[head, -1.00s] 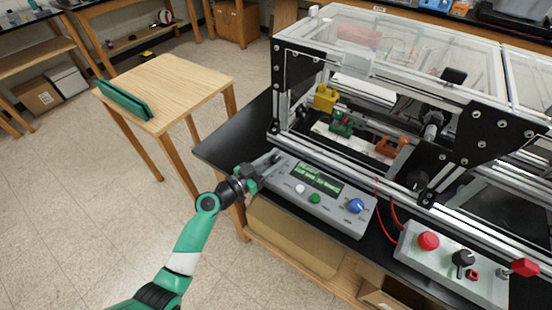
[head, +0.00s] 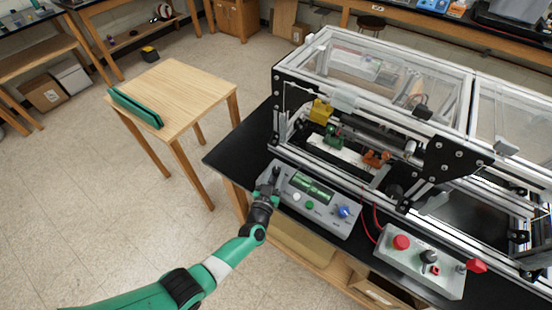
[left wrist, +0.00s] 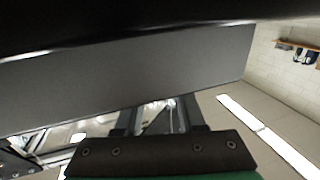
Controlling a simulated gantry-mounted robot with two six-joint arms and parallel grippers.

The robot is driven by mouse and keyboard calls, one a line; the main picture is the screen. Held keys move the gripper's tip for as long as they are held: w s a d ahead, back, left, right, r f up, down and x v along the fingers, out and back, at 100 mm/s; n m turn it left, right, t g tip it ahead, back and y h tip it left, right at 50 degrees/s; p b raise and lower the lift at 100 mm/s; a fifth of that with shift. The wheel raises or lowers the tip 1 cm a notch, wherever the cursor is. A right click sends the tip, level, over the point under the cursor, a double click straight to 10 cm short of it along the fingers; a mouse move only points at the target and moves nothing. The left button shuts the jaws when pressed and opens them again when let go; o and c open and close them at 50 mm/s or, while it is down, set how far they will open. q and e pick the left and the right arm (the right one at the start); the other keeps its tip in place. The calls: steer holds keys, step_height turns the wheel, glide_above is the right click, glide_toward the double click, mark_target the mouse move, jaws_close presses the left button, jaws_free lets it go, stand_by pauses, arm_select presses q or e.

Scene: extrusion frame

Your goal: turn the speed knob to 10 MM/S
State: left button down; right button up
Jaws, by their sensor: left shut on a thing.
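The grey control box (head: 324,222) sits on the black bench top, with a green-lit display (head: 311,187) whose text is too small to read. It carries a white button (head: 297,197), a green button (head: 309,204) and a blue knob (head: 343,211). My left gripper (head: 273,174) is at the box's left end, left of the display, shut on what appears to be the speed knob, which its fingers hide. In the left wrist view the gripper's fingers (left wrist: 160,117) reach toward a broad dark grey surface; the knob and its marks do not show. My right gripper is not in view.
A framed machine (head: 390,95) with clear covers stands behind the box. To the right is a second box (head: 405,264) with a red button, a black knob and a red-tipped lever. Red cables run between. A wooden table (head: 185,85) stands at left, with open floor before it.

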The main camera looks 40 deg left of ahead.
arm_select(q)
steer(key=shift+w+d+n+g+y, duration=0.1)
steer(key=shift+n+g+y, duration=0.5)
steer(key=shift+y, duration=0.4)
steer(key=shift+n+g+y+b, duration=0.4)
steer(key=shift+n+g+y, duration=0.25)
steer(key=shift+y, duration=0.25)
steer(key=c, duration=0.5)
jaws_free()
steer(key=shift+a, duration=0.2)
steer(key=shift+s+d+r, duration=0.1)
steer(key=shift+s+d, duration=0.15)
steer(key=shift+s, duration=0.05)
steer(key=p+v, duration=0.4)
steer(key=v, duration=0.7)
steer(key=shift+p, duration=0.4)
